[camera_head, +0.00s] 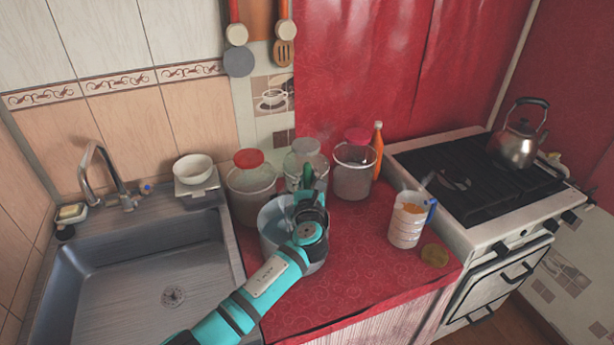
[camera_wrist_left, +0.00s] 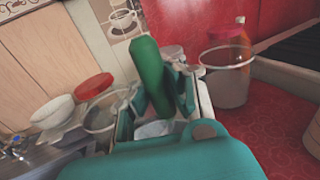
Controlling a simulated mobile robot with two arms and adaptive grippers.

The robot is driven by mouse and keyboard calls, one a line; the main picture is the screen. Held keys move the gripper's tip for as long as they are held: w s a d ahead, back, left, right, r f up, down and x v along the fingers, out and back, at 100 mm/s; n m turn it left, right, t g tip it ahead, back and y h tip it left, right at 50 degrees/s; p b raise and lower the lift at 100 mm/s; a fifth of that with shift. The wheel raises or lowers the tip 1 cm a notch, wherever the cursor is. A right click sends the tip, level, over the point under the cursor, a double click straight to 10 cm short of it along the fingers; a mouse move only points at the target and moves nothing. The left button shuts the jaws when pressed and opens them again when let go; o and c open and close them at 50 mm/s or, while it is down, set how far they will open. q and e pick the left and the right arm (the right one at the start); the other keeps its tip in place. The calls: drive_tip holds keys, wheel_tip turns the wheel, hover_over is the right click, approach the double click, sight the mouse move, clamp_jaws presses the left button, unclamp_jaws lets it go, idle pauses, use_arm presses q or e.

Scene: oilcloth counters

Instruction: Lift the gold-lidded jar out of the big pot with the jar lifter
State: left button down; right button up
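My left gripper (camera_head: 310,203) is over the big grey pot (camera_head: 272,243) on the red counter, its arm reaching in from the lower left. The green handle of the jar lifter (camera_head: 308,176) stands up at its fingers. In the left wrist view the green handle (camera_wrist_left: 150,75) stands between the fingers, which look closed on it. The lifter's lower end is hidden. The gripper and arm cover much of the pot's opening, and I cannot make out the gold-lidded jar inside. My right gripper is not in view.
Behind the pot stand a red-lidded container (camera_head: 250,190), a clear jar (camera_head: 303,160) and another container (camera_head: 352,180). An orange bottle (camera_head: 377,150) is behind. A jug with orange contents (camera_head: 407,222) and a gold disc (camera_head: 435,255) are at right. The sink (camera_head: 140,285) is left, the stove (camera_head: 470,190) right.

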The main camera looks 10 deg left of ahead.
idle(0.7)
use_arm(q)
drive_tip(key=shift+r+p, duration=0.35)
drive_tip(key=shift+p, duration=0.15)
drive_tip(key=shift+r+p, duration=0.85)
wheel_tip(320, 180, up, 16)
drive_tip(key=p, duration=1.1)
drive_tip(key=shift+r+p, duration=0.15)
drive_tip(key=shift+p, duration=0.2)
idle(0.8)
drive_tip(key=shift+d, duration=0.15)
